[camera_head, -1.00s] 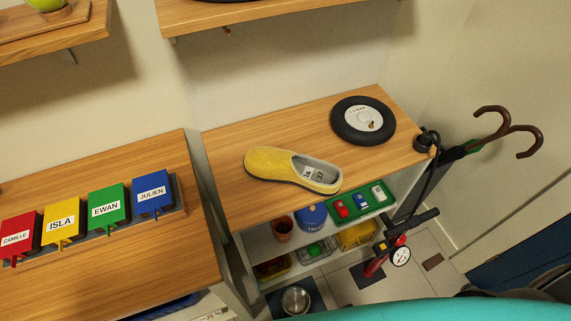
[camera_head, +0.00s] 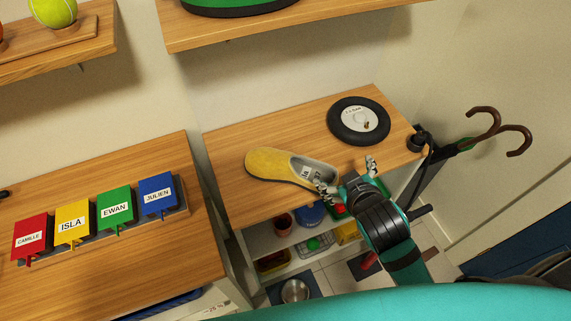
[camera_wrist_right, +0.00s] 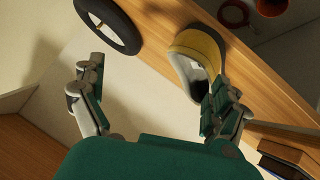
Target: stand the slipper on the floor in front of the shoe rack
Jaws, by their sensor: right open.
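The yellow slipper (camera_head: 272,163) with a grey lining lies on the wooden top of the shoe rack (camera_head: 235,206), its opening toward the right. My right gripper (camera_head: 345,172) is open at the slipper's right end, with one finger overlapping that end in the head view. In the right wrist view the slipper (camera_wrist_right: 201,48) shows beside one finger of the open right gripper (camera_wrist_right: 155,95), and nothing is between the fingers. I cannot tell whether that finger touches it. My left gripper is not in view.
A black round disc (camera_head: 358,121) lies on the rack top behind the slipper. Umbrellas (camera_head: 487,130) stand to the right. Small items fill the lower shelves, and a metal bowl (camera_head: 295,291) sits on the floor. Coloured name boxes (camera_head: 115,206) stand at left.

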